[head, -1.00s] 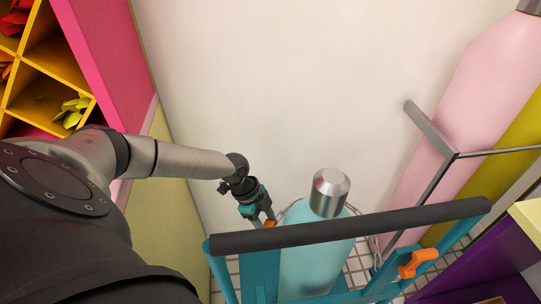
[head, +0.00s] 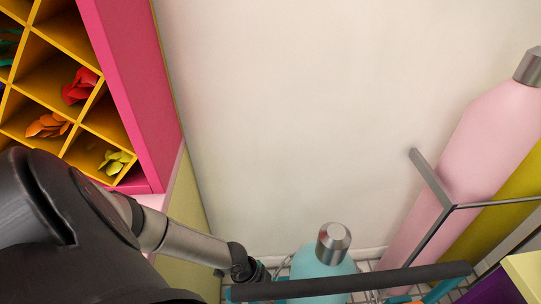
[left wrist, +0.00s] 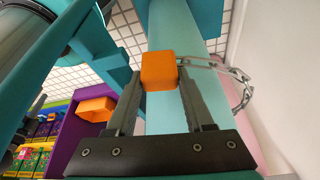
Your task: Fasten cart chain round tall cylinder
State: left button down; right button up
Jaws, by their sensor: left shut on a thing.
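A pale teal cylinder (head: 312,262) with a silver cap stands upright just behind the black handle (head: 350,283) of a teal cart. The left wrist view shows its side (left wrist: 176,25) close beyond my fingers. My left gripper (left wrist: 158,82) is shut on an orange chain end piece (left wrist: 159,70). A metal chain (left wrist: 243,88) runs from this piece to the right and bends down beside the cylinder; its far end is hidden. In the head view my left wrist is left of the cylinder and the handle hides my fingers. My right gripper is not in view.
A pink cylinder (head: 475,140) and an olive one (head: 500,205) stand at the right behind a grey metal rail (head: 432,180). A pink-sided yellow cubby shelf (head: 75,50) stands at the left. A teal cart bar (left wrist: 60,35) is close to my left gripper.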

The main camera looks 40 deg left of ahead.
pick_arm(q)
jog(key=shift+s+d+n+p, duration=0.4)
jog(key=shift+s+d+p, duration=0.35)
jog(key=shift+s+p, duration=0.2)
jog(key=shift+c, duration=1.4)
grip_release()
jog(key=shift+w, duration=0.1)
jog(key=shift+a, duration=0.1)
jog(key=shift+r, duration=0.1)
jog(key=p+v, duration=0.6)
jog(key=v, duration=0.9)
jog(key=shift+c, duration=0.3)
